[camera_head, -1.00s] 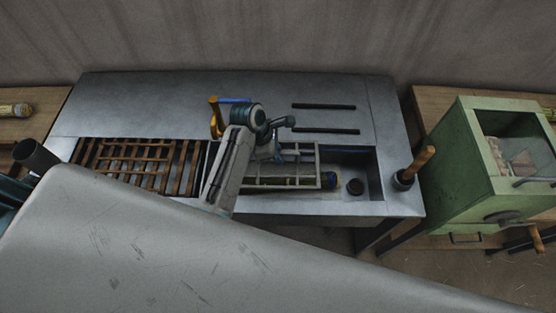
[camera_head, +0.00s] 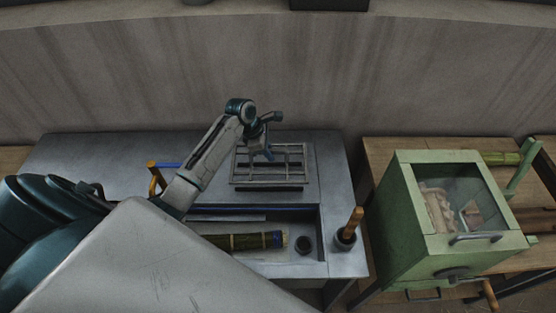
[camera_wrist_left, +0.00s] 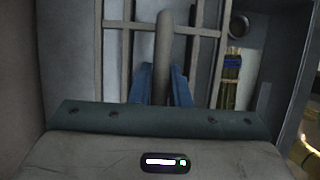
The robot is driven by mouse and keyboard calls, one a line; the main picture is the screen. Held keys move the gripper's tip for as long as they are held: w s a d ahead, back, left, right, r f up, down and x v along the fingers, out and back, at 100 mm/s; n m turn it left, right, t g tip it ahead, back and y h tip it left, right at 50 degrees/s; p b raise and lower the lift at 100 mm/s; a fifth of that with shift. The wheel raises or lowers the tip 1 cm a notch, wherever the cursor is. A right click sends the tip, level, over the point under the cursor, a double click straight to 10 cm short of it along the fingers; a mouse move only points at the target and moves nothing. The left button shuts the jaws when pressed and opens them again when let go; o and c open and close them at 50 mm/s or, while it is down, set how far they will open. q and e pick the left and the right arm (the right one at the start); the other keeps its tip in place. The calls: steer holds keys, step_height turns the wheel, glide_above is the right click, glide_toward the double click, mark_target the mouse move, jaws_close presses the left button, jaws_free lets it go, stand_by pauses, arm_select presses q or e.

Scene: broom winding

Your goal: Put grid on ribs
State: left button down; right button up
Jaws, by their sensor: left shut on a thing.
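My left gripper (camera_head: 267,153) is shut on the grid (camera_head: 290,181), a grey metal frame with crossing bars. The grid is over the back right part of the metal table. In the left wrist view the blue fingers (camera_wrist_left: 163,88) close on its upright handle (camera_wrist_left: 163,45), with the grid bars (camera_wrist_left: 200,31) beyond. I cannot tell whether the grid touches the ribs. My right gripper is not in view.
A wooden-handled tool (camera_head: 352,224) stands at the right corner. A green box (camera_head: 405,235) stands farther right. An orange-handled tool (camera_head: 155,178) lies left.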

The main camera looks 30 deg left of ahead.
mark_target(267, 162)
arm_select(q)
steer(key=shift+f, duration=2.35)
steer(key=shift+f+b, duration=0.35)
steer(key=shift+f, duration=0.5)
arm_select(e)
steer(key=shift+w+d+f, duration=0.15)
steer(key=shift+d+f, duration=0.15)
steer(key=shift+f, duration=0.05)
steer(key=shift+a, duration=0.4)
arm_select(q)
steer(key=c, duration=1.4)
jaws_free()
steer(key=shift+o, duration=0.6)
steer(key=shift+s, duration=0.1)
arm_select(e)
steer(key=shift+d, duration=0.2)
